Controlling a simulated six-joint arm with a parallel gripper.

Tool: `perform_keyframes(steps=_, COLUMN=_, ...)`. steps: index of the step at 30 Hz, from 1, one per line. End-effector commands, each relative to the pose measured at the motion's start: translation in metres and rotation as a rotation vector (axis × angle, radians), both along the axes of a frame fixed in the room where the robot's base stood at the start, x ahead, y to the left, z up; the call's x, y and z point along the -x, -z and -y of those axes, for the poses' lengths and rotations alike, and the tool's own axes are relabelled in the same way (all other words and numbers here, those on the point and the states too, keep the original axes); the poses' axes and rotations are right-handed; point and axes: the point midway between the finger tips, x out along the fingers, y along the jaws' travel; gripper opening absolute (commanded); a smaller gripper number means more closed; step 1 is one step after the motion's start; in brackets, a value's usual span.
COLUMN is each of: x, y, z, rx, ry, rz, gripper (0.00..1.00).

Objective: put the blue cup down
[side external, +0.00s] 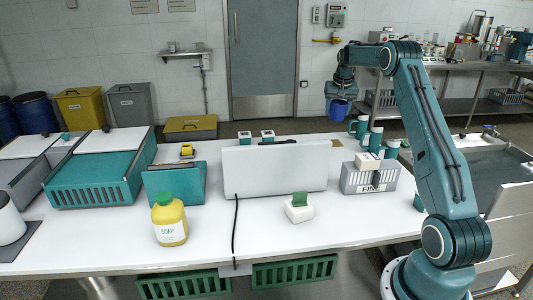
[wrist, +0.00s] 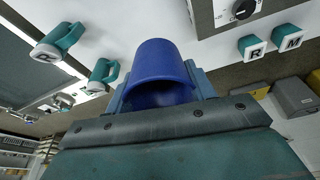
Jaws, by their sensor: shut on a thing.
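The blue cup (side external: 338,108) hangs in my gripper (side external: 338,95) in the side view, raised in the air near the far edge of the white table (side external: 330,226). In the wrist view the blue cup (wrist: 160,68) sits between the two teal fingers of my gripper (wrist: 160,85), which are shut on it. Part of the cup's dark inside shows towards the camera. The cup's underside and any contact with a surface are not visible.
Teal mugs (side external: 375,138) stand at the far right of the table, behind a grey crate (side external: 352,184). A white panelled box (side external: 275,170) with a black cable stands mid-table. A yellow soap bottle (side external: 169,220) is at front left. The front middle is largely clear.

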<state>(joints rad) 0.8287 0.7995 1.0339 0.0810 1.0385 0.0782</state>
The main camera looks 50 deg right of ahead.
Motion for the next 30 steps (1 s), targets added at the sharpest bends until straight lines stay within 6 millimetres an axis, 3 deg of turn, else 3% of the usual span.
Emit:
perform_keyframes(steps=11, x=0.000, y=-0.044, z=0.000, rx=0.002, ry=-0.001, rz=0.002, gripper=0.33)
perform_keyframes(steps=16, x=-0.016, y=-0.046, z=-0.021, rx=0.001, ry=-0.049, rz=-0.001, gripper=0.33)
perform_keyframes(steps=23, x=-0.045, y=-0.047, z=-0.064, rx=0.002, ry=-0.148, rz=-0.003, gripper=0.33)
perform_keyframes(steps=30, x=-0.085, y=-0.048, z=-0.139, rx=0.004, ry=-0.316, rz=-0.006, gripper=0.33)
